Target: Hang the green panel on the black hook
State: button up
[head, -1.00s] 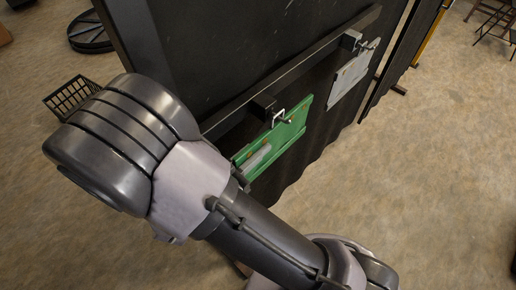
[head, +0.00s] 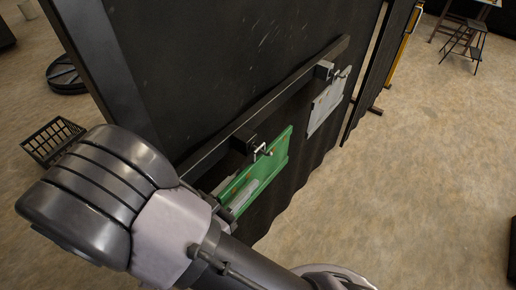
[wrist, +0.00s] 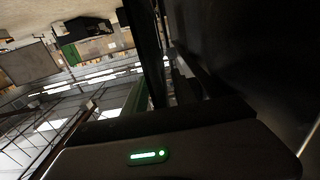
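The green panel (head: 273,171) hangs upright against the dark board in the head view, below the black rail. A black hook block (head: 243,140) with a bright metal prong (head: 262,151) is at the panel's upper edge. The prong overlaps the panel in the picture; I cannot tell whether it passes through it. A grey strip shows on the panel's lower left. My arm covers that lower left end, and my gripper's fingers are hidden there. In the wrist view, a thin green strip (wrist: 138,98) shows beyond my gripper's dark body; the fingertips cannot be made out.
A light grey panel (head: 325,103) is at a second black block (head: 324,70) farther along the rail (head: 290,88). A black crate (head: 52,141) and a dark reel (head: 66,76) are on the floor at left. The floor at right is clear; a step stool (head: 465,40) stands far back.

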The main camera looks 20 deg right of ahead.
jog(key=shift+a, duration=0.1)
jog(key=b+v, duration=0.2)
jog(key=v, duration=1.5)
jog(key=shift+s, duration=0.15)
jog(key=s+d+b, duration=0.3)
jog(key=s+d, duration=0.2)
jog(key=s, duration=0.2)
jog(key=shift+b, duration=0.35)
jog(key=shift+s+d, duration=0.1)
jog(key=shift+d, duration=0.05)
